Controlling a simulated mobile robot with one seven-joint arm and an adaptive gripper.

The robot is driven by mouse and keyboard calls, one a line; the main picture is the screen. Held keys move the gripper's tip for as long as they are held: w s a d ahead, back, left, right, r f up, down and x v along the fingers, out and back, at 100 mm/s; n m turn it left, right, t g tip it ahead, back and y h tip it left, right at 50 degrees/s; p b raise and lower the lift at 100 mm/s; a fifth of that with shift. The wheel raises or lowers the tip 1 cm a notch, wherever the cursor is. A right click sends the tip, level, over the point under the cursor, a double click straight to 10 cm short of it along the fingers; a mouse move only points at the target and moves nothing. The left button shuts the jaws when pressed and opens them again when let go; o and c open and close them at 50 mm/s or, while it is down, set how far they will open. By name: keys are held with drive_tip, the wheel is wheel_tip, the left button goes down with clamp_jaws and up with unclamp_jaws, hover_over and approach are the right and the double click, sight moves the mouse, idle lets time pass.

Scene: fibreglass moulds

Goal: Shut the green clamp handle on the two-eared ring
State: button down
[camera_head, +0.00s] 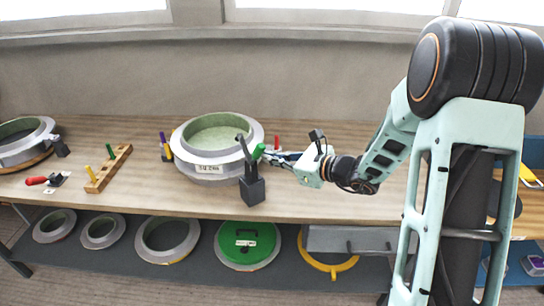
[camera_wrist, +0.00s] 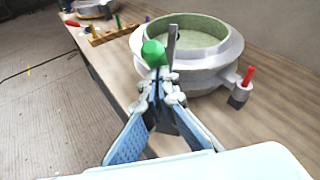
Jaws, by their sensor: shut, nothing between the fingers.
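The two-eared ring (camera_head: 205,162) is a grey metal mould with a pale green inside, standing on the bench; it also shows in the wrist view (camera_wrist: 205,75). In front of it stands a dark clamp block (camera_head: 252,190) with an upright grey bar (camera_head: 243,146). The green clamp handle (camera_head: 258,151) sticks up beside the bar, tilted to the right. In the wrist view the green handle end (camera_wrist: 153,53) is just beyond my fingertips. My gripper (camera_head: 268,156) is shut and empty, close beside the handle; its fingers (camera_wrist: 160,85) hide the clamp's lower part. I cannot tell whether they touch it.
A red-handled clamp (camera_wrist: 243,83) is at the ring's right, and a purple-handled one (camera_head: 163,140) at its left. A wooden rack (camera_head: 107,170) with coloured pegs and another ring mould (camera_head: 40,130) stand further left. Several rings lie on the lower shelf (camera_head: 210,228). Bench right of the ring is mostly clear.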

sight(265, 146)
drive_tip(key=shift+w+a+r+p, duration=0.1)
drive_tip(key=shift+r+p, duration=0.15)
drive_tip(key=shift+p, duration=0.15)
drive_tip(key=r+g+h+p, duration=0.1)
drive_tip(key=p, duration=0.1)
drive_tip(key=w+a+r+p, duration=0.1)
drive_tip(key=p, duration=0.2)
drive_tip(key=shift+w+m+g+h, duration=0.25)
drive_tip(key=shift+m+g+h, duration=0.05)
drive_tip(key=shift+g+h, duration=0.1)
drive_tip(key=shift+w+a+r, duration=0.25)
drive_tip(key=shift+w+a, duration=0.15)
drive_tip(key=shift+w, duration=0.1)
drive_tip(key=shift+w+a+r, duration=0.25)
drive_tip(key=shift+w+a, duration=0.15)
drive_tip(key=shift+w, duration=0.1)
